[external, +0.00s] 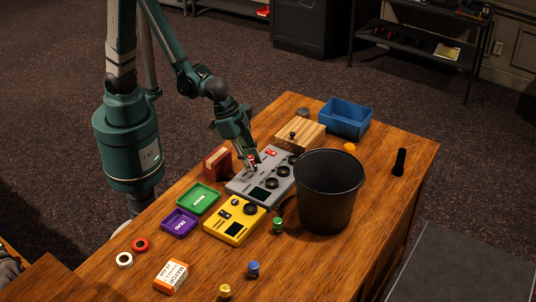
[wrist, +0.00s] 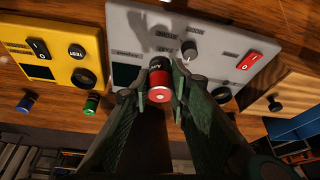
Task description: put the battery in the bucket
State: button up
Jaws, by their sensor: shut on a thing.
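My gripper (external: 251,160) is over the grey control box (external: 252,187), its fingers pointing down. In the wrist view its two fingers (wrist: 159,88) are shut on a red and black battery (wrist: 159,93), with the red end facing the camera. Whether the battery touches the box below cannot be told. The black bucket (external: 328,200) stands upright on the desk, to the right of my gripper in the external view. Its inside shows only in part, and I see nothing in it.
Green (external: 277,226), blue (external: 253,269) and yellow (external: 225,291) batteries stand in front. A blue bin (external: 345,119) and wooden box (external: 300,136) are behind.

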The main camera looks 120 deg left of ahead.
jog(key=shift+w+f+b, duration=0.2)
jog(key=shift+w+f, duration=0.35)
jog(key=shift+w, duration=2.45)
jog(key=shift+w+f+b, duration=0.25)
jog(key=shift+w+f, duration=0.25)
jog(key=shift+w, duration=2.45)
jog(key=shift+w+f+b, duration=0.2)
jog(key=shift+w+f, duration=0.35)
jog(key=shift+w, duration=2.45)
jog(key=shift+f, duration=0.1)
jog(key=shift+f, duration=1.5)
jog(key=shift+w+f+b, duration=0.2)
jog(key=shift+f+b, duration=0.15)
jog(key=shift+f, duration=0.15)
jog(key=o, duration=1)
jog(key=shift+c, duration=0.2)
